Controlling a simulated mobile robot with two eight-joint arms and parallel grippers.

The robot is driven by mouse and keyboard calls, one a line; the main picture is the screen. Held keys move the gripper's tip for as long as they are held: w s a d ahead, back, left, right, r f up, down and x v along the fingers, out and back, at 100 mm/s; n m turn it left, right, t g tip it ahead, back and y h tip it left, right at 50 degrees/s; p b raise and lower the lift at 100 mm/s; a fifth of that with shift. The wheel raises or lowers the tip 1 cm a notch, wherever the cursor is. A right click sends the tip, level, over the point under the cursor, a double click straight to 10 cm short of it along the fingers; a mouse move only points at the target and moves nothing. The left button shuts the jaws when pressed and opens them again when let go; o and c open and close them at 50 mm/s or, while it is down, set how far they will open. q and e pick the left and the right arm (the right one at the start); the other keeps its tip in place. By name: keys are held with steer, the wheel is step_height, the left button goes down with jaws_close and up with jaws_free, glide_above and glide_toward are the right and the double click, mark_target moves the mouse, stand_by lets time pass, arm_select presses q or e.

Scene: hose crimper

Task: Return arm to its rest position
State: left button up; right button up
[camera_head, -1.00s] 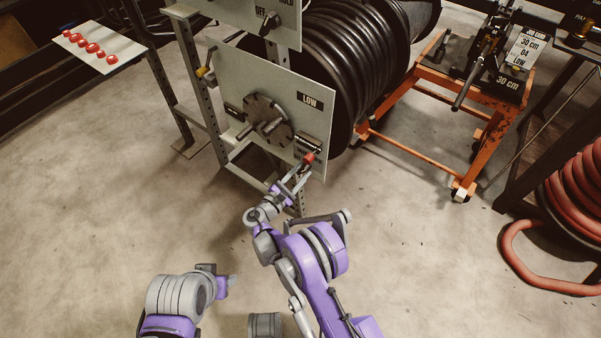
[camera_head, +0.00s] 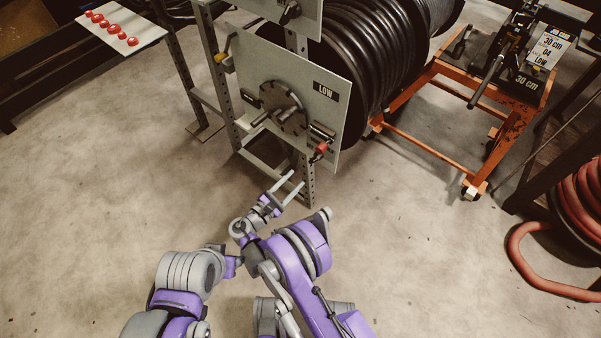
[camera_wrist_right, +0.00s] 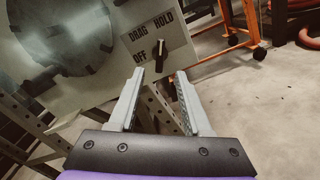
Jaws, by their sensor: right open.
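My right gripper (camera_head: 286,187) is open and empty in the head view, with its two fingers apart in front of the reel stand's lower panel. It also shows in the right wrist view (camera_wrist_right: 156,95), fingers spread with nothing between them. A black knob (camera_wrist_right: 159,58) on the panel marked DRAG, HOLD and OFF lies beyond the fingertips.
The LOW panel (camera_head: 292,60) fronts a black hose reel (camera_head: 375,50) on a perforated metal stand. An orange cart (camera_head: 480,150) stands to the right, and a red hose coil (camera_head: 545,270) lies at the far right. The concrete floor (camera_head: 420,250) is clear between them.

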steer(key=shift+s+a, duration=0.15)
steer(key=shift+s, duration=0.05)
stand_by(0.5)
